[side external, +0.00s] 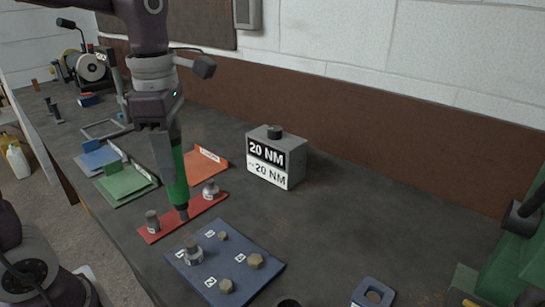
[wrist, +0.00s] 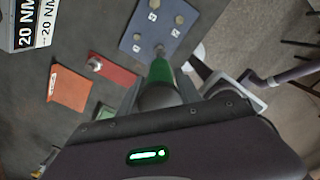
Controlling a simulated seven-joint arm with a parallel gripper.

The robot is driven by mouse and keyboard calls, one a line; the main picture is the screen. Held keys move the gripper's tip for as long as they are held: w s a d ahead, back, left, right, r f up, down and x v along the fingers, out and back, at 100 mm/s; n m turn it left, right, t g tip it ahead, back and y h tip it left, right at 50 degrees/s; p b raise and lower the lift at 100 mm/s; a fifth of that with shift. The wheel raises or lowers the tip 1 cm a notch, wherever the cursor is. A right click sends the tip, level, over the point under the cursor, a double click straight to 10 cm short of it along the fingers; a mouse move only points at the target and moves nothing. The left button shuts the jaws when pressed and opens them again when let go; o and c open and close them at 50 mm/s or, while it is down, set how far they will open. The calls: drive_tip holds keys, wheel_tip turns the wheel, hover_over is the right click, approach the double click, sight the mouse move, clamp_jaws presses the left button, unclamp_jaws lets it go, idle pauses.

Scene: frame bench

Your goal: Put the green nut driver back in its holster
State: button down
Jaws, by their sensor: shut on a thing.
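My gripper (side external: 170,150) is shut on the green nut driver (side external: 178,185), which hangs upright with its grey socket end down. In the side view the socket end overlaps the red plate (side external: 207,207), between two metal fittings; I cannot tell whether it touches. In the wrist view the driver (wrist: 161,72) points away from my gripper (wrist: 158,95), its tip over the near edge of the blue plate (wrist: 136,41).
The blue plate (side external: 216,276) carries several bolt heads and a metal fitting. A grey "20 NM" box (side external: 292,163) stands behind. Orange (side external: 209,163), green (side external: 122,185) and blue trays lie left. Green machinery (side external: 510,265) stands at right. The bench's middle right is clear.

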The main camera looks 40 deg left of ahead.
drive_tip(key=w+d+f+m, duration=0.15)
drive_tip(key=d+m, duration=0.25)
drive_tip(key=d, duration=0.8)
drive_tip(key=w+d+f+m, duration=0.15)
drive_tip(key=d+m, duration=0.35)
drive_tip(key=d, duration=0.7)
wheel_tip(320, 180, down, 10)
drive_tip(key=s, duration=0.1)
drive_tip(key=shift+d, duration=0.3)
drive_tip(key=shift+f, duration=0.15)
drive_tip(key=c, duration=0.8)
unclamp_jaws()
drive_tip(key=shift+c, duration=0.2)
